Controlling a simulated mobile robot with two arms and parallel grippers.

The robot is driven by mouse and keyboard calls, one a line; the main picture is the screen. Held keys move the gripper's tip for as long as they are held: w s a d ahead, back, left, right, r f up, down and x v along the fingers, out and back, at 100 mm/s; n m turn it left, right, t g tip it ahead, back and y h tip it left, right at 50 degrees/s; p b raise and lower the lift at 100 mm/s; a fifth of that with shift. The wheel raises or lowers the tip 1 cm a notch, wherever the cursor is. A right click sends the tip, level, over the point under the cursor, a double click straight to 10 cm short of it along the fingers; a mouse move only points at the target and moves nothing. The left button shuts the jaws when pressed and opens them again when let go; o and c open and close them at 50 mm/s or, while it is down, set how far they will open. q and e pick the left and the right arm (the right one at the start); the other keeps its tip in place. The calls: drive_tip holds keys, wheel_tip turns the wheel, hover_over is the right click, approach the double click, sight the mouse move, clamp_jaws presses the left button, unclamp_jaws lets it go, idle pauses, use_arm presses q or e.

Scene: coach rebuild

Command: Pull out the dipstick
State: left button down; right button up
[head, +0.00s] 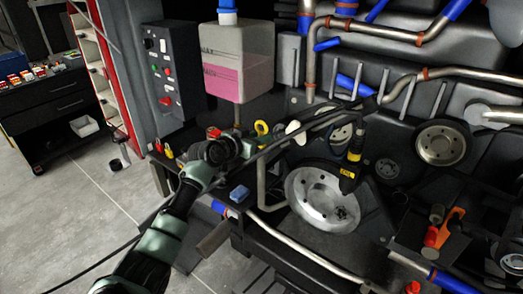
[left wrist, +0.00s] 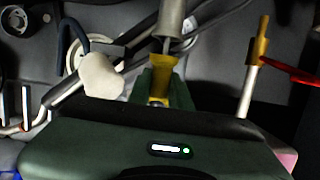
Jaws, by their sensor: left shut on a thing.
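My left gripper (head: 248,146) reaches in from the left to the engine, below the pink-filled tank. In the left wrist view, its green fingers (left wrist: 160,88) are shut on the yellow handle of the dipstick (left wrist: 158,92). A thin metal rod shows between the handle and the end of a grey tube (left wrist: 168,18). In the head view, a yellow ring-shaped piece (head: 262,128) shows just beyond the gripper; I cannot tell for certain that it is the same handle. My right gripper is not in view.
A cream-coloured piece (left wrist: 101,76) is close beside the fingers. A yellow-topped post (left wrist: 261,45) with a red piece stands on the other side. The coolant tank (head: 238,55) hangs above. A black-and-yellow tool (head: 351,165) and pulleys are to the right.

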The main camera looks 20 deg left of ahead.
use_arm(q)
drive_tip(key=shift+r+p, duration=2.4)
drive_tip(key=shift+r, duration=1.05)
drive_tip(key=shift+r+p, duration=4.35)
drive_tip(key=shift+r, duration=1.5)
wheel_tip(320, 180, up, 6)
drive_tip(key=f+p, duration=0.1)
hover_over(260, 122)
drive_tip(key=shift+r, duration=0.25)
